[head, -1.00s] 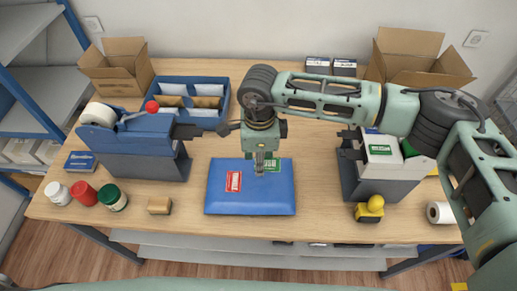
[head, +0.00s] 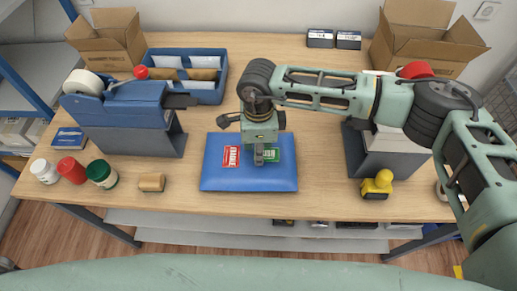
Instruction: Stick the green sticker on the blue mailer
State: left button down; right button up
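The blue mailer (head: 215,175) lies flat at the front middle of the counter. A red and white label (head: 231,157) is on its left half. The green sticker (head: 272,156) lies against the mailer's upper face, right of the red label and partly hidden by my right gripper. My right gripper (head: 259,160) comes down from above, its fingers close together at the left edge of the green sticker. Whether the fingertips touch the sticker or mailer is hard to tell. My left gripper is not in view.
A blue tape dispenser (head: 120,110) stands at left, a grey-based dispenser (head: 385,160) at right, partly behind my arm. Jars (head: 102,173), a small brown block (head: 152,182) and a yellow-and-black item (head: 377,185) line the front. A blue divided tray (head: 205,93) is behind.

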jog(key=o, duration=0.8)
jog(key=shift+r, duration=0.1)
jog(key=shift+r+p, duration=0.85)
jog(key=shift+r, duration=1.85)
jog(key=shift+r+p, duration=1.4)
jog(key=shift+r, duration=2.6)
